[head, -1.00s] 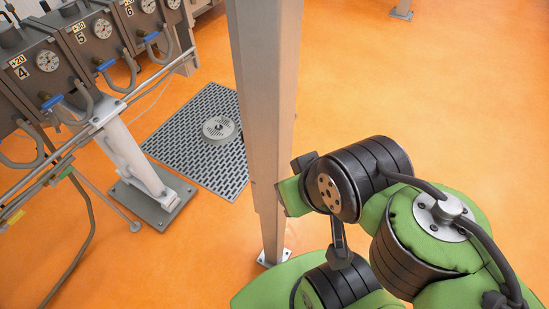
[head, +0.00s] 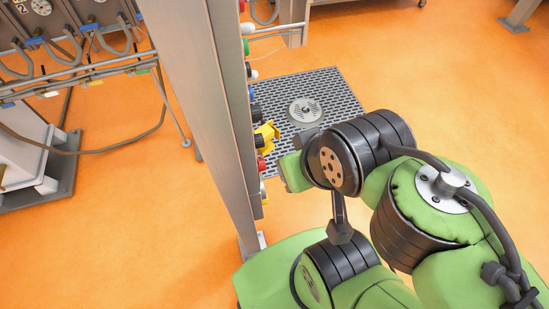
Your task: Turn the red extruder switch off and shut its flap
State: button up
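Switches and knobs stick out from the right side of a grey post, seen almost edge-on. A red switch or knob (head: 261,163) sits low in the row, close left of my arm's green end part. I cannot tell which belongs to the extruder. A yellow part (head: 267,133), perhaps a flap or guard, juts out above the lower red one. The labels and the switch position cannot be read. My arm is folded at the lower right; its gripper fingers do not show.
The tall grey post (head: 205,110) stands left of my arm. A dark floor grate (head: 335,100) with a round drain (head: 305,110) lies behind it. Machine units with gauges (head: 40,8), hoses and rails fill the upper left. Orange floor (head: 440,90) is open at the upper right.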

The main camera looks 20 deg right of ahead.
aim_at(262, 165)
jog(key=l+u, duration=0.25)
jog(key=k+l+u, duration=0.25)
jog(key=l, duration=0.2)
jog(key=l+u, duration=0.25)
jog(key=i+j+u, duration=0.15)
jog(key=u, duration=0.2)
jog(key=i+j+u, duration=0.1)
jog(key=u, duration=0.3)
